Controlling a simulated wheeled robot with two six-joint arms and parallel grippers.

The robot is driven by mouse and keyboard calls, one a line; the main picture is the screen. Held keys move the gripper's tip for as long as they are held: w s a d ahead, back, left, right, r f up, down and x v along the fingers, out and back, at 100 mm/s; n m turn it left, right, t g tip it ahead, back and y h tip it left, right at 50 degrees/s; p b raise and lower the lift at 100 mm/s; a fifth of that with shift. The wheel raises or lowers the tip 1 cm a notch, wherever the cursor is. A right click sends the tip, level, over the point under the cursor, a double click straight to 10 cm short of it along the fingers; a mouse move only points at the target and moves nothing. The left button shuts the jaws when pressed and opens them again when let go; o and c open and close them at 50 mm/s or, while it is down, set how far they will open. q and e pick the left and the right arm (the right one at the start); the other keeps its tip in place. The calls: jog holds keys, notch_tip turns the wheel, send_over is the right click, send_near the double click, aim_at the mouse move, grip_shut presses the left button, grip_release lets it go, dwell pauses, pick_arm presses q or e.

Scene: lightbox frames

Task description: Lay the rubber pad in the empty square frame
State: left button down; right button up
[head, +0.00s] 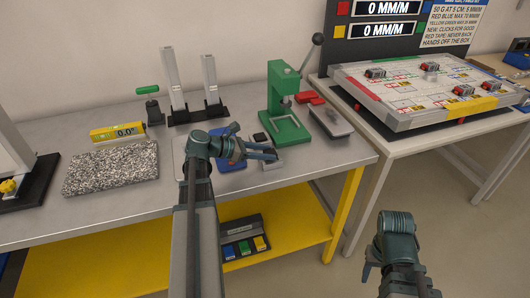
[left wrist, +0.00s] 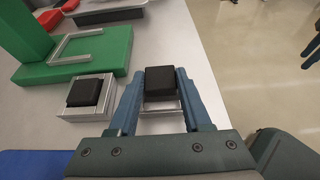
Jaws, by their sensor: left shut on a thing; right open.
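My left gripper (head: 274,154) is shut on a black rubber pad (left wrist: 160,82), held between both fingertips in the left wrist view. A silver square frame (left wrist: 162,107) shows just beneath the pad, between the fingers; it also shows in the head view (head: 270,164). The pad hides much of this frame, and I cannot tell whether they touch. A second silver frame (left wrist: 92,112) stands beside it with a black pad (left wrist: 85,92) in it. My right gripper (head: 369,269) is open and empty at the lower right of the head view, off the table.
A green press (head: 287,115) stands behind the frames, with red pieces (head: 309,97) and a grey tray (head: 331,121) to its right. A blue item (head: 231,162) lies left of the frames. A granite slab (head: 110,167) and yellow level (head: 117,132) sit further left.

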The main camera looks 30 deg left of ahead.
pick_arm(q)
jog(key=shift+f+b, duration=0.3)
jog(key=shift+f, duration=0.05)
jog(key=shift+c, duration=1.3)
grip_release()
jog(key=p+v, duration=0.5)
jog(key=v, duration=0.7)
jog(key=shift+s+a+r, duration=0.15)
jog(key=shift+r, duration=0.1)
jog(key=shift+s+a+r, duration=0.15)
jog(key=shift+s+a, duration=0.25)
jog(key=shift+s, duration=0.1)
